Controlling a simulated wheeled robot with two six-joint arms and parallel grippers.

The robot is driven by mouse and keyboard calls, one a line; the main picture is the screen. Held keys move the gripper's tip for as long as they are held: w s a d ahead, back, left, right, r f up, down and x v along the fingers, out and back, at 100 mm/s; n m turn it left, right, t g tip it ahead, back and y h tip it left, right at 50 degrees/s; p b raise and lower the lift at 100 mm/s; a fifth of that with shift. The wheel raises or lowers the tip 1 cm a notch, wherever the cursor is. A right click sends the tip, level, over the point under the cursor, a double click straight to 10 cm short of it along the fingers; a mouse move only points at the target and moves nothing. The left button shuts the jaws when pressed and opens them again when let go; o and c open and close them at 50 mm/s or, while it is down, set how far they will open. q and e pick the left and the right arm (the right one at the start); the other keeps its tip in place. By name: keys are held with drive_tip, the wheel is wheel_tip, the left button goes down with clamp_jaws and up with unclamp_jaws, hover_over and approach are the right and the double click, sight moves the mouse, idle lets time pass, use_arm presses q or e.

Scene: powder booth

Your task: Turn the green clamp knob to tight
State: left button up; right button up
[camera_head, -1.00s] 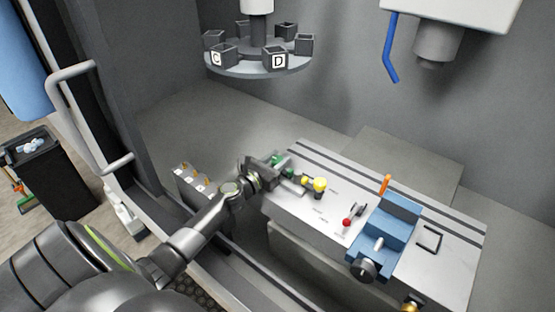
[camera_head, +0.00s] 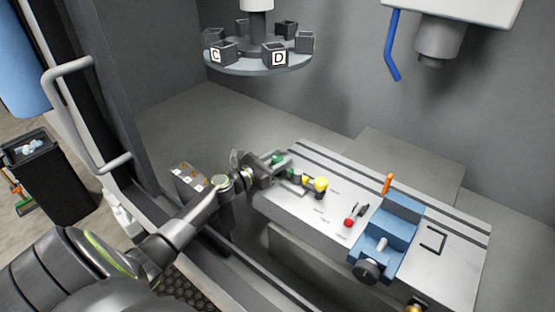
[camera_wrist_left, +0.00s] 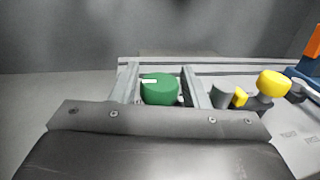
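The green clamp knob (camera_wrist_left: 159,89) shows in the left wrist view as a round green cap with a white mark pointing left. In the head view the knob (camera_head: 277,159) is partly hidden by my left gripper (camera_head: 286,173). In the left wrist view the fingers of my left gripper (camera_wrist_left: 162,84) stand one on each side of the knob. They look spread, with narrow gaps to it; contact is not clear. My right gripper is not in view.
A yellow knob (camera_head: 320,185) stands just right of the gripper. A red-tipped lever (camera_head: 349,222), an orange handle (camera_head: 387,183) and a blue vise (camera_head: 399,221) are farther right on the table (camera_head: 455,262). A carousel (camera_head: 258,67) hangs above.

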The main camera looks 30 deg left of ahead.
use_arm(q)
drive_tip(key=shift+o, duration=1.1)
drive_tip(key=shift+s, duration=0.1)
drive_tip(key=shift+s+a, duration=0.15)
drive_tip(key=shift+s, duration=0.15)
drive_tip(key=p+v, duration=1)
drive_tip(key=v, duration=0.6)
drive_tip(key=shift+s, duration=0.25)
drive_tip(key=shift+a, duration=0.1)
